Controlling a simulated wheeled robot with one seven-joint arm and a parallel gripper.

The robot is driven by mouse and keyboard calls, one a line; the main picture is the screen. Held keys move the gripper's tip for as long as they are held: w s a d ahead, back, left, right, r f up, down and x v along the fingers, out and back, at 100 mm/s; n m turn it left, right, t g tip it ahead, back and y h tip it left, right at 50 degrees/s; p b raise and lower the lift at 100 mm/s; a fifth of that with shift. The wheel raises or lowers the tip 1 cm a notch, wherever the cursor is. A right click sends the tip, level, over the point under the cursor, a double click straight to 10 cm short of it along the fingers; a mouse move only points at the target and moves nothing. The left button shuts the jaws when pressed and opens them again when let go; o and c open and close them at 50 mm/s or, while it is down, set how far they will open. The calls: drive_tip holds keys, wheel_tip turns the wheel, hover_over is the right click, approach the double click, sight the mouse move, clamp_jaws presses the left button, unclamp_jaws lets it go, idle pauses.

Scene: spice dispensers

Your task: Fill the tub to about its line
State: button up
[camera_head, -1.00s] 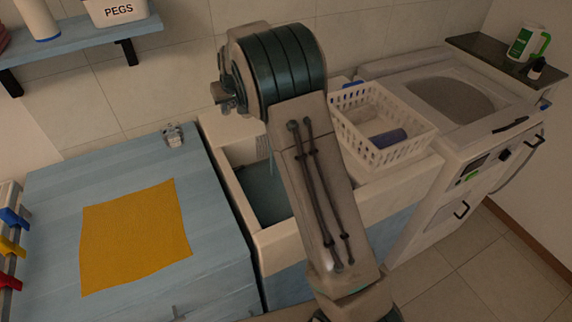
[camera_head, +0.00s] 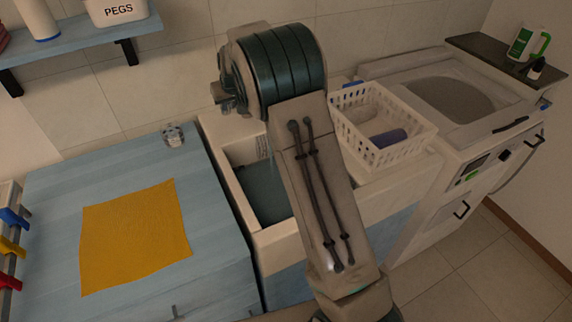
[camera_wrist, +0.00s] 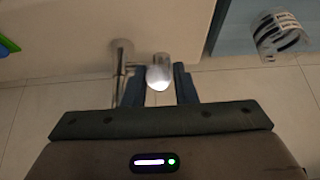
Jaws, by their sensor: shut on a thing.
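The tub (camera_head: 240,217) is a pale, sink-like basin between the blue counter and the white appliance in the head view. Its inside looks dark teal, and my arm covers its right part. A pale striped patch (camera_head: 263,147) shows on its inner back wall; I cannot tell the water level against it. In the wrist view, my gripper (camera_wrist: 159,84) is shut on a chrome tap part (camera_wrist: 158,74), with a dark finger on each side. In the head view my arm hides the gripper.
A white basket (camera_head: 385,150) with a blue roll stands right of the tub. A small clear jar (camera_head: 173,136) and an orange cloth (camera_head: 135,235) are on the blue counter (camera_head: 60,180). A green-handled bottle (camera_head: 522,42) stands on the dark shelf at right.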

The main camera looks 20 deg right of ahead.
drive_tip(key=shift+s+d+f+b, duration=0.1)
drive_tip(key=shift+s+f+b, duration=0.2)
drive_tip(key=shift+f+b, duration=0.25)
drive_tip(key=shift+s+f+b, duration=0.3)
drive_tip(key=shift+f+b, duration=0.2)
drive_tip(key=shift+s+f+b, duration=0.25)
drive_tip(key=shift+f+b, duration=0.45)
drive_tip(key=shift+b, duration=0.05)
drive_tip(key=o, duration=0.9)
drive_tip(key=shift+r, duration=0.1)
